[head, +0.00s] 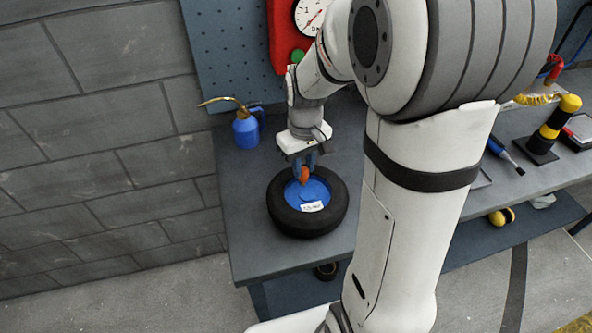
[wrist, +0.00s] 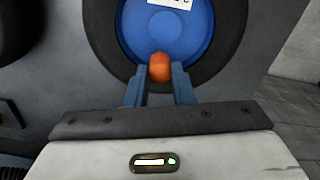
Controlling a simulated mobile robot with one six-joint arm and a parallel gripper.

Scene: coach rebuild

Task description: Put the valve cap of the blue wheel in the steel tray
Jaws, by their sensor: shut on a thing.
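The blue wheel (head: 318,188) lies flat on the bench with a black tyre and a white label on its blue disc. It fills the top of the wrist view (wrist: 180,30). My gripper (head: 305,172) is over the wheel, pointing down. Its blue fingers are shut on a small orange cap (wrist: 160,67), which also shows in the head view (head: 304,175). I cannot tell whether the cap still touches the wheel. The steel tray is not clearly visible; my arm covers the middle of the bench.
A blue oil can (head: 246,131) stands behind the wheel at the left. A black and yellow post (head: 553,126) stands on the bench at the right, with a brush-like tool (head: 505,154) beside it. A lower shelf (head: 480,250) runs under the bench.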

